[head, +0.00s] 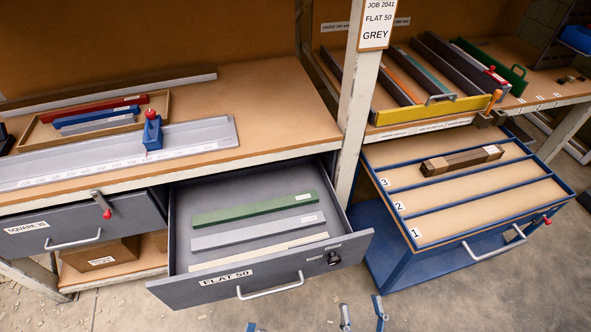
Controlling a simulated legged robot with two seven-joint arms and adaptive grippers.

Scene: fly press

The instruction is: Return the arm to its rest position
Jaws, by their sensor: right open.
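My right gripper (362,306) shows at the bottom edge of the head view. Its two fingers stand apart with nothing between them, over bare floor in front of the open drawer. At the bottom edge left of it, a small blue tip (251,327) looks like part of my left gripper; the rest is out of frame. The open drawer labelled FLAT 50 (188,290) holds a green bar (255,209), a grey bar (258,231) and a cream bar (258,251). A sign on the post (377,22) reads JOB 2041, FLAT 50, GREY.
The drawer sticks out from the bench (270,95); its handle (270,287) is nearest me. A blue cart (400,262) with numbered lanes stands at right, a dark brown bar (462,160) in its far lane. A shut SQUARE drawer (70,222) is at left. Floor in front is mostly clear.

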